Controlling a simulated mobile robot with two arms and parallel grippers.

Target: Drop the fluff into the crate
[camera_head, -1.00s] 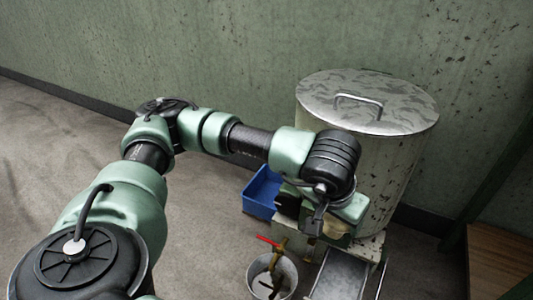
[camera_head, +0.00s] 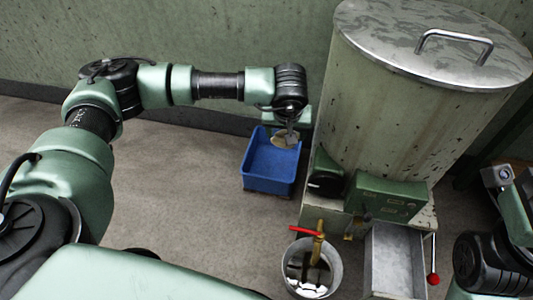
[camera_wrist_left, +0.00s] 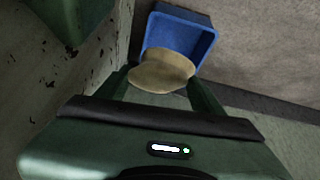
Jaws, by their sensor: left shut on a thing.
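The fluff (camera_head: 284,142) is a pale tan, flattened lump. It also shows in the left wrist view (camera_wrist_left: 162,70), held between the two fingers. My left gripper (camera_head: 289,137) is shut on it, above the back part of the blue crate. The crate (camera_head: 267,184) is an open-topped blue box on the floor, left of the big drum. In the left wrist view the crate (camera_wrist_left: 207,48) lies beyond the fluff, which covers part of its near side. Part of my right arm shows at the right edge of the head view, but its fingers do not show.
A tall drum with a metal lid (camera_head: 430,45) stands right of the crate. In front are a bucket (camera_head: 337,272) under a brass tap with a red handle (camera_head: 305,230), a metal trough (camera_head: 393,262) and a red-knobbed lever (camera_head: 433,278). Floor left of the crate is clear.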

